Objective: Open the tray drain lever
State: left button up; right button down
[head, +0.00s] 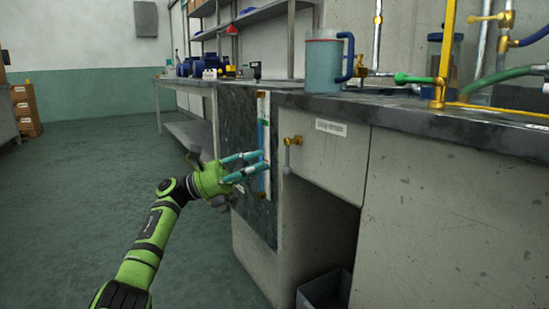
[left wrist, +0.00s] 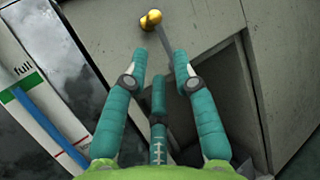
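The tray drain lever (head: 286,157) is a grey handle hanging down from a brass valve (head: 292,140) on the pale cabinet front. In the left wrist view the brass valve (left wrist: 151,19) is at the top, and the grey lever (left wrist: 165,42) slants down from it toward the space between my fingers. My left gripper (head: 262,160) is open, its teal fingers pointing at the lever from the left. In the left wrist view the open gripper (left wrist: 160,68) looks empty; whether a finger touches the lever cannot be told. My right gripper is not in view.
A level gauge (head: 263,125) with a blue strip stands left of the valve; the wrist view shows its "full" mark. The counter (head: 400,112) overhangs above, carrying a jug (head: 323,65) and pipes. Below the valve is an open recess with a dark bin (head: 325,291). The floor at left is clear.

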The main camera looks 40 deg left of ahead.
pick_arm(q)
jog(key=shift+v, duration=2.8)
